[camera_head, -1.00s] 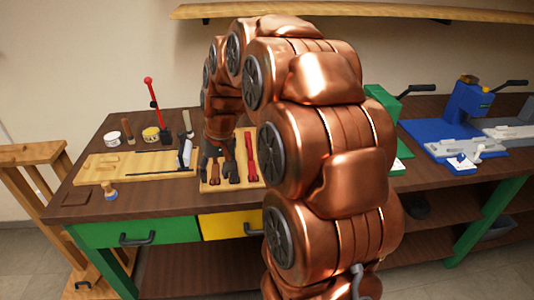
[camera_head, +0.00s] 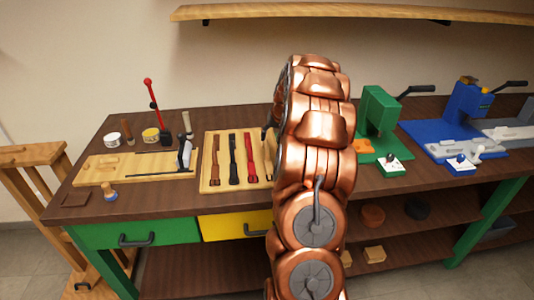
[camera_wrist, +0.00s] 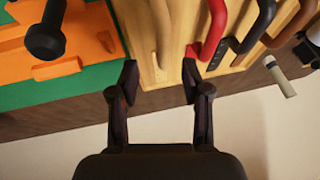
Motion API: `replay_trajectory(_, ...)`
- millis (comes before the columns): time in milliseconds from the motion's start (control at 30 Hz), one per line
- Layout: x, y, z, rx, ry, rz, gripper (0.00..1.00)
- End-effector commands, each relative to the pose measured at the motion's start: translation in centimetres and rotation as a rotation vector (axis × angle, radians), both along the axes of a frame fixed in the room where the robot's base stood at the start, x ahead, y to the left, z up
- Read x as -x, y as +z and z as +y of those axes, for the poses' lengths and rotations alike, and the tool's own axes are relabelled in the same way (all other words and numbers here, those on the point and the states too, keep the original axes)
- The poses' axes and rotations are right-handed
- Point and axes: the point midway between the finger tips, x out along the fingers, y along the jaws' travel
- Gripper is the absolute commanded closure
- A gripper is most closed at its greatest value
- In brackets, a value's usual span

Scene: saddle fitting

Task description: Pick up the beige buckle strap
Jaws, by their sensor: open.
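The beige buckle strap (camera_wrist: 162,28) shows faintly against the pale wooden board (camera_wrist: 135,20) in the wrist view. It runs up from between the fingertips, next to the red strap (camera_wrist: 210,28). My gripper (camera_wrist: 160,82) is open, one finger on each side of the strap's line, with nothing between the fingers. I cannot tell how far it is above the board. In the head view my arm hides most of the gripper and much of the board's right end (camera_head: 207,188).
The red (camera_head: 250,160), black (camera_head: 233,160) and brown (camera_head: 215,160) straps lie left of my arm on the board. A green press (camera_head: 380,110) with an orange part stands close on the right. A blue press (camera_head: 468,105) stands farther right.

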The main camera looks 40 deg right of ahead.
Motion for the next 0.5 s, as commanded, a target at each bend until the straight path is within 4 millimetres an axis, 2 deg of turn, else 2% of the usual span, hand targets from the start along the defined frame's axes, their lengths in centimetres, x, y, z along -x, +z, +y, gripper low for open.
replay_trajectory(333,-1.1,-1.7,-0.1,0.001,0.000,-0.002,0.52)
replay_trajectory(500,-2.0,-3.4,0.0,-0.003,0.000,0.002,0.52)
